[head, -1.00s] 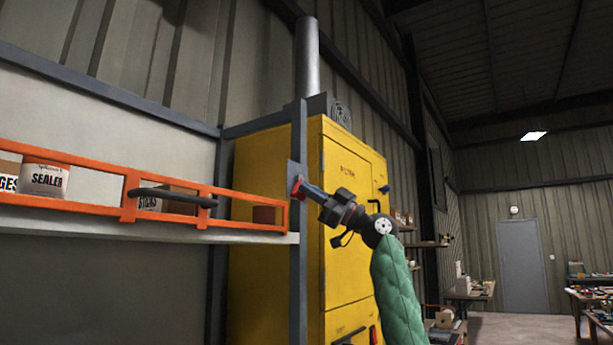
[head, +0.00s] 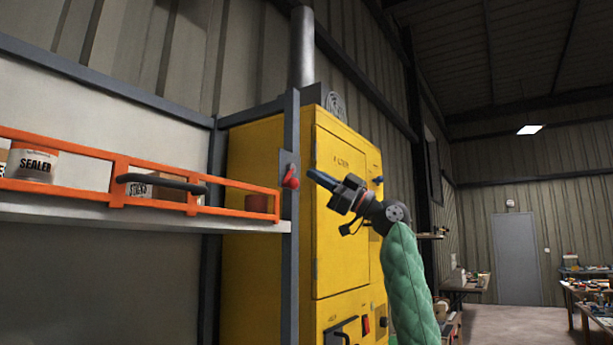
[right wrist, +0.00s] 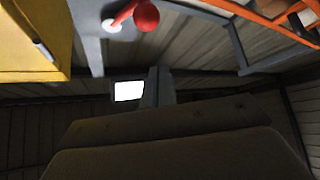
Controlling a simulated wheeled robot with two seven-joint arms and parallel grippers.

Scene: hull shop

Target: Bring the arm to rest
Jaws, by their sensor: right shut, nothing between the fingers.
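My right gripper (head: 313,175) is shut and empty, at the end of my green-sleeved arm (head: 405,275). Its fingers point left toward a red handle (head: 290,178) on a plate on the grey post. A small gap shows between the fingertips and the handle. In the right wrist view the red handle (right wrist: 146,16), with a round red knob and a white disc, is at the top. The closed fingers (right wrist: 158,86) show near the middle there. My left gripper is not in view.
A yellow cabinet (head: 342,215) stands behind the gripper. To the left is a shelf (head: 120,216) with an orange rail (head: 235,197), a dark bar handle (head: 160,182) and a sealer tub (head: 32,165). Work tables (head: 590,290) stand far right. Open space lies right of my arm.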

